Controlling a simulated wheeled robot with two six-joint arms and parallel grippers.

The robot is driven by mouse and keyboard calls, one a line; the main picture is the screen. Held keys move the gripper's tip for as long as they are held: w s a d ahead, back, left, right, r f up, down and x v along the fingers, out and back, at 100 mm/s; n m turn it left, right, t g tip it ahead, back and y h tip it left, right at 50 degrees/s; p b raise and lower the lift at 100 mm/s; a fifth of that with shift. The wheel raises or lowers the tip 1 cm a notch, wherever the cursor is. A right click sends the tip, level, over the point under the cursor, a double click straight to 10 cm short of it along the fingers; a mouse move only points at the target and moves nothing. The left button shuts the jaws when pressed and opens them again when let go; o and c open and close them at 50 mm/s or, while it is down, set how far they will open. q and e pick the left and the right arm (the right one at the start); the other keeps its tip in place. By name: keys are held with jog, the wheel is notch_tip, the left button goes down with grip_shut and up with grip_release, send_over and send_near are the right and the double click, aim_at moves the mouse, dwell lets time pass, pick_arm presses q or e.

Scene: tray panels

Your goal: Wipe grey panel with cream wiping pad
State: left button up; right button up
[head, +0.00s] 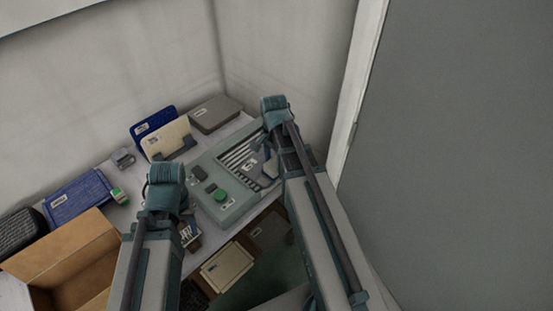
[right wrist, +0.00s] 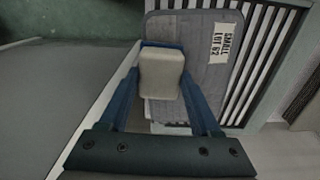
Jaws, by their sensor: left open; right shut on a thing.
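My right gripper (right wrist: 162,88) is shut on the cream wiping pad (right wrist: 160,76), which sits between its two blue fingers. The grey panel (right wrist: 193,32), with a white label reading "SMALL LOT 62", lies flat on the dark-slotted rack behind the pad. The pad overlaps the panel's lower left part in the right wrist view; I cannot tell whether they touch. In the head view the grey panel (head: 270,169) is partly hidden by my right arm, and the right gripper (head: 262,143) is over the slotted part. My left gripper (head: 187,230) is open, left of the grey-green station.
The station (head: 226,214) has a green button (head: 219,195). Blue panels (head: 155,122), a cream panel (head: 166,138) and a grey box (head: 216,112) stand behind it. An open cardboard box (head: 85,246) is at lower left. A wall and a grey door close off the right.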

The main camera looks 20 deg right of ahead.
jog(key=shift+s+a+f, duration=0.1)
jog(key=shift+s+a, duration=0.2)
jog(key=shift+a, duration=0.25)
jog(key=shift+s+a, duration=0.3)
jog(key=shift+a, duration=0.2)
jog(key=shift+s+a, duration=0.35)
jog(key=shift+a, duration=0.4)
jog(key=shift+s+a, duration=0.35)
jog(key=shift+a, duration=0.35)
jog(key=shift+r, duration=0.25)
notch_tip(320, 180, up, 6)
jog(key=p, duration=0.6)
jog(key=shift+f, duration=0.1)
notch_tip(320, 180, up, 3)
jog(key=p, duration=0.3)
